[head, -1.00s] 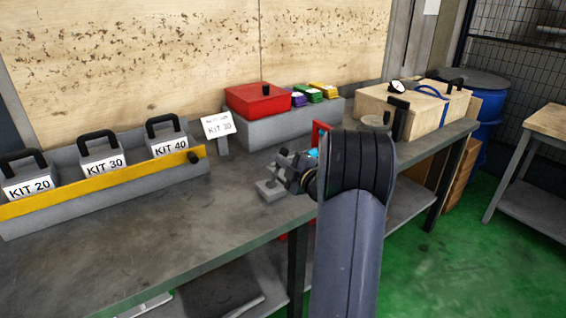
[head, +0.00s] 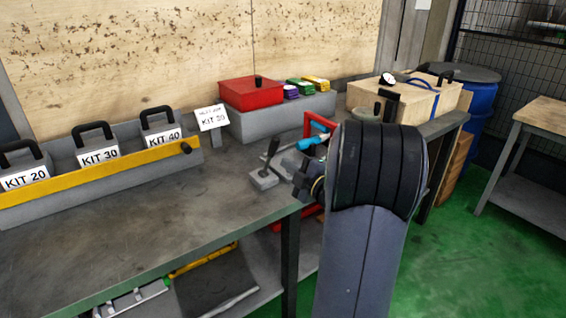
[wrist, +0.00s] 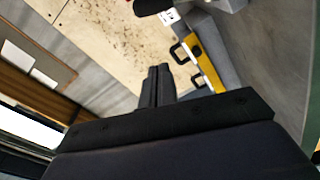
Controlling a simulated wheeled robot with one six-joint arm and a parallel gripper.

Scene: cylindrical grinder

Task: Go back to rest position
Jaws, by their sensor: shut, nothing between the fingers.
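My gripper (wrist: 158,84) shows in the wrist view with its two dark fingers together and nothing between them. In the wrist view it is in the air, with the wooden wall panel (wrist: 110,45) beyond it. In the head view my raised arm stands in front of the bench (head: 130,215), and its dark upper part hides much of what is behind it. I cannot make out the fingers in the head view.
Kit boxes, such as KIT 30 (head: 98,157), stand in a grey tray with a yellow front (head: 75,180) at left. A grey-based tool (head: 264,179) is on the bench near my arm. A red box (head: 250,93) and a wooden box (head: 405,100) stand behind. Green floor (head: 450,255) is clear at right.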

